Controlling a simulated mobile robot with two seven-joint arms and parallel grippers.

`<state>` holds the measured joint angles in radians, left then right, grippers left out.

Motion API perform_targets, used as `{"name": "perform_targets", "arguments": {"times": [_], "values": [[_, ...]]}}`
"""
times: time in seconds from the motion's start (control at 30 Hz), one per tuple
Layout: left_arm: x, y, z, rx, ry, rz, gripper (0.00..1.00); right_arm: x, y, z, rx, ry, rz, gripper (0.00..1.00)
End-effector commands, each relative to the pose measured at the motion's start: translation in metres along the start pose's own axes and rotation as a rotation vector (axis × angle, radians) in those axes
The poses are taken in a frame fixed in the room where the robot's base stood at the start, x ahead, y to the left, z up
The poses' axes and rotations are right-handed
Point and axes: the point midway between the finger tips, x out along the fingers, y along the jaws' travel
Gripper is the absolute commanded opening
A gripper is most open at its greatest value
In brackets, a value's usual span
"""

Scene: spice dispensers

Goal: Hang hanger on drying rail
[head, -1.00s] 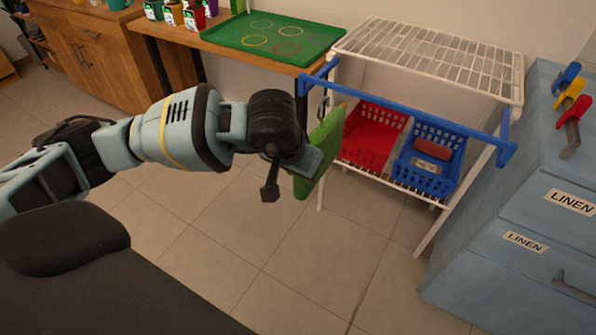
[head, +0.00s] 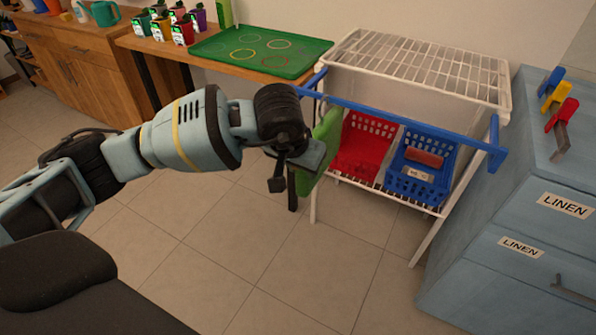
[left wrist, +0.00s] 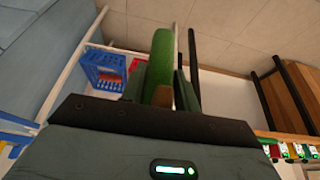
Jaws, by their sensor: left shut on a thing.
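My left gripper (head: 312,158) is shut on a green, flat thing, which I take to be the hanger (head: 325,150), seen nearly edge-on. In the left wrist view the green hanger (left wrist: 161,65) stands up between the fingers, with a brown part at its base. The blue drying rail (head: 400,118) runs along the front of a white wire rack (head: 415,70). The hanger is near the rail's left end, lower than the bar in the picture; I cannot tell whether they touch. Its hook is not clearly seen. My right gripper is not in view.
A red basket (head: 364,148) and a blue basket (head: 422,165) stand on the rack's lower shelf. A blue linen cabinet (head: 500,215) with clips on top is at right. A wooden table with a green tray (head: 262,50) is at left. The tiled floor in front is clear.

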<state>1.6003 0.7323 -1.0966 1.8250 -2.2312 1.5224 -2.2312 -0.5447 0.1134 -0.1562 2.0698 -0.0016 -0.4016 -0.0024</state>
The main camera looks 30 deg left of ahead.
Motion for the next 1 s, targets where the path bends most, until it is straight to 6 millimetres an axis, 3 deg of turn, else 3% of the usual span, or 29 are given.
{"name": "perform_targets", "arguments": {"times": [1.0], "values": [[0.021, 0.001, -0.048, -0.001, 0.001, 0.001, 0.0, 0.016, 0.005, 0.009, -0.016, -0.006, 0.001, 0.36]]}}
